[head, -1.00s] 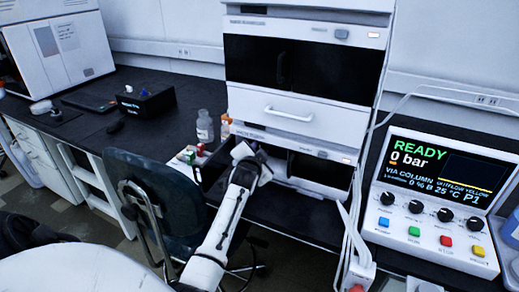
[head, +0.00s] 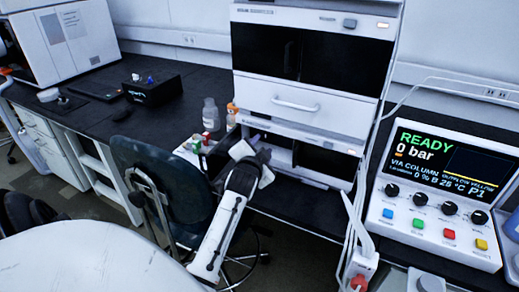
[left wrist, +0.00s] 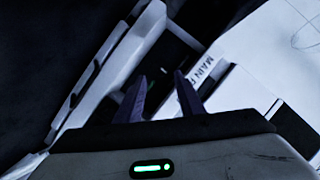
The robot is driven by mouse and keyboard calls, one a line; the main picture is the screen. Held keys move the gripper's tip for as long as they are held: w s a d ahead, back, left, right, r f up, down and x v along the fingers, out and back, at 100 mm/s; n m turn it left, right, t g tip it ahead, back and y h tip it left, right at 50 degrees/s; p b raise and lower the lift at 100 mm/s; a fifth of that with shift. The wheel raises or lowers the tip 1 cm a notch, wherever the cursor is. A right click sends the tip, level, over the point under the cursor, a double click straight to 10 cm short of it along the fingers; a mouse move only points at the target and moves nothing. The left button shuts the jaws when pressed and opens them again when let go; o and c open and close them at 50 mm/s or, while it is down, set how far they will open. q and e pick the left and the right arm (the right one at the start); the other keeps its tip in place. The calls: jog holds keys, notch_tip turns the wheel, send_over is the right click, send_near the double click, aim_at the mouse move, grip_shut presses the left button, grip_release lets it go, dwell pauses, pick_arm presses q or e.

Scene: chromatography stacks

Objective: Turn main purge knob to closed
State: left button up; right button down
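The main purge knob itself cannot be made out in either view. A white label reading "MAIN P…" (left wrist: 204,68) shows in the left wrist view on a pale panel, just beyond my right-hand fingertip; the rest of its text is cut off. My left gripper (left wrist: 161,88) has its two dark fingers apart, with nothing seen between them. In the head view my left gripper (head: 252,150) is at the lower left front of the white instrument stack (head: 305,122); its fingertips are hard to see there. My right gripper is not in view.
A control console (head: 440,205) reading "READY 0 bar" stands right of the stack. Bottles (head: 210,115) and small boxes stand left of my gripper. A dark chair (head: 160,180) is in front of the black bench (head: 185,75). White cables hang at the stack's right side.

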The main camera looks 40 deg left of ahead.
pick_arm(q)
jog(key=shift+v, duration=1.55)
jog(key=s+d+f+g+h, duration=0.3)
jog(key=s+d+f, duration=0.1)
jog(key=s+d, duration=0.5)
jog(key=s+d+f+g+h, duration=0.3)
jog(key=s+d+f, duration=0.1)
jog(key=s+d, duration=0.5)
jog(key=s+d+f+g+h, duration=0.25)
jog(key=s+d+f, duration=0.35)
jog(key=s, duration=0.5)
jog(key=w+d+f+t+h, duration=0.1)
jog(key=w+d+f+t, duration=0.1)
jog(key=f, duration=0.3)
jog(key=w+d+f+t+h, duration=0.1)
jog(key=w+d+f+t, duration=0.1)
jog(key=f, duration=0.4)
jog(key=d+t, duration=0.1)
jog(key=d, duration=0.1)
jog(key=shift+d+n, duration=0.25)
jog(key=shift+n, duration=0.05)
jog(key=shift+w+d, duration=0.1)
jog(key=shift+d, duration=0.05)
jog(key=shift+c, duration=0.5)
